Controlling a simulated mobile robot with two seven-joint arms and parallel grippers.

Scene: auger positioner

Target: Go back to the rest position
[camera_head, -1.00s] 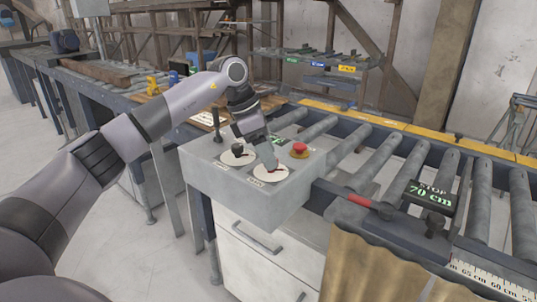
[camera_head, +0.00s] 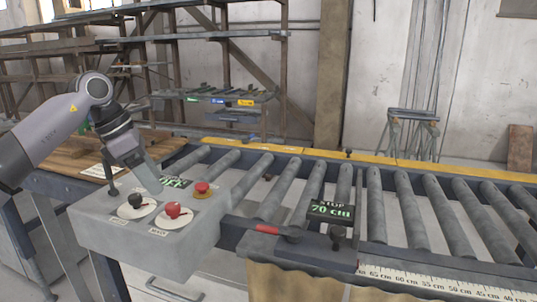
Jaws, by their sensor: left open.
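My left gripper (camera_head: 151,182) hangs over the back of the grey control box (camera_head: 100,229), fingers pointing down. It is open and I see nothing between its fingers. Just in front of it are a dial with a black knob (camera_head: 136,200) and a dial with a red knob (camera_head: 173,210), both on white discs. The fingertips appear apart from the red knob; their gap to the black knob is hard to judge. A red mushroom button (camera_head: 202,189) on a yellow base sits to the right. My right gripper is out of view.
A roller conveyor (camera_head: 410,206) with a yellow back rail (camera_head: 349,155) runs right from the box. On its front rail are a stop display (camera_head: 331,210) reading 70 cm, a red-handled lever (camera_head: 266,229) and a ruler (camera_head: 430,281). A wooden board (camera_head: 82,155) lies behind my arm.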

